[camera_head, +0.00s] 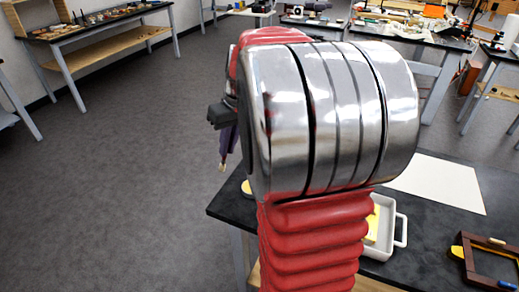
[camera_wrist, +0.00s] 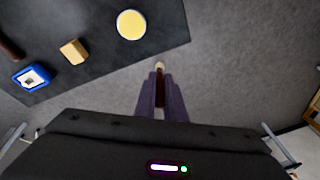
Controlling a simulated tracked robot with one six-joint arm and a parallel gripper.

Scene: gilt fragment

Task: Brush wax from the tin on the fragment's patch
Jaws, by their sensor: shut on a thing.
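My gripper (camera_wrist: 160,100) is shut on a brush (camera_wrist: 160,68), whose pale bristle tip shows beyond the purple fingers. It is over the grey floor, off the table edge. In the head view my gripper (camera_head: 229,142) points down at the left of my arm, with the brush tip (camera_head: 222,167) below it. A round tin of yellow wax (camera_wrist: 131,25) stands on the dark table, ahead and left of the brush, apart from it; a sliver of yellow tin (camera_head: 246,188) shows in the head view. I cannot make out the fragment or its patch for sure.
On the dark table (camera_wrist: 110,52) are a tan block (camera_wrist: 74,52) and a blue square item (camera_wrist: 32,76). The head view shows a white tray (camera_head: 400,230) and a brown wooden frame (camera_head: 490,268) on it. My arm hides much of the table. Other benches stand behind.

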